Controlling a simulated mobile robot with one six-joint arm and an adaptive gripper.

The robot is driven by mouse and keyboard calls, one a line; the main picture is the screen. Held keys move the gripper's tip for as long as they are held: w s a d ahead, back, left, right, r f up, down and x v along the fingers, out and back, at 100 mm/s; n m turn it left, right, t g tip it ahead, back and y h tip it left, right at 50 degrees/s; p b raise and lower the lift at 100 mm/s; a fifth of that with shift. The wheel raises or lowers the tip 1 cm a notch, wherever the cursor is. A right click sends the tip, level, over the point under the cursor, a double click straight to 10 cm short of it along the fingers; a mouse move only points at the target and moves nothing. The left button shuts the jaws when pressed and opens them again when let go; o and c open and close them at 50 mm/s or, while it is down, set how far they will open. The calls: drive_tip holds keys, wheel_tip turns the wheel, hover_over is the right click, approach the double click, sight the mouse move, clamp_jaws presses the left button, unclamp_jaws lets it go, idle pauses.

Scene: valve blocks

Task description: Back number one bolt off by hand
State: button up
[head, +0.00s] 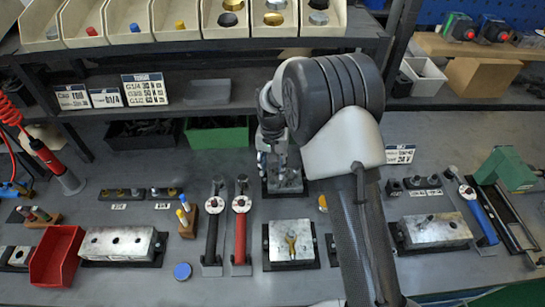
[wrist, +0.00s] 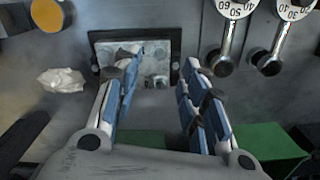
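A grey metal valve block (head: 287,185) stands on the bench below my gripper, in a dark frame. In the wrist view the block (wrist: 152,48) lies beyond and between my fingers, with small fittings on its top. A pale round fitting or hole (wrist: 160,81) shows between the fingers. I cannot tell which bolt is number one. My gripper (wrist: 162,76) is open, its blue-padded fingers wide apart with nothing seen between the pads. In the head view my gripper (head: 277,165) points down over the block, partly hidden by my arm. Whether a finger touches the block cannot be told.
Black (head: 212,225) and red (head: 240,225) dial wrenches lie left of the block. Another block with a brass fitting (head: 291,243) lies in front. More blocks stand left (head: 117,243) and right (head: 436,230). A green bin (head: 217,135) is behind. A white crumpled thing (wrist: 61,80) lies beside.

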sight(274, 182)
wheel_tip(274, 182, down, 7)
drive_tip(key=shift+f+b, duration=0.1)
drive_tip(key=shift+b, duration=0.7)
clamp_jaws()
drive_tip(key=n, duration=0.5)
drive_tip(key=shift+d+n, duration=0.1)
drive_tip(key=shift+n, duration=0.3)
drive_tip(key=n, duration=0.5)
drive_tip(key=shift+d, duration=0.1)
drive_tip(key=n, duration=0.5)
drive_tip(key=shift+w+n, duration=0.15)
drive_tip(key=shift+n, duration=0.15)
drive_tip(key=n, duration=0.5)
drive_tip(key=shift+w, duration=0.1)
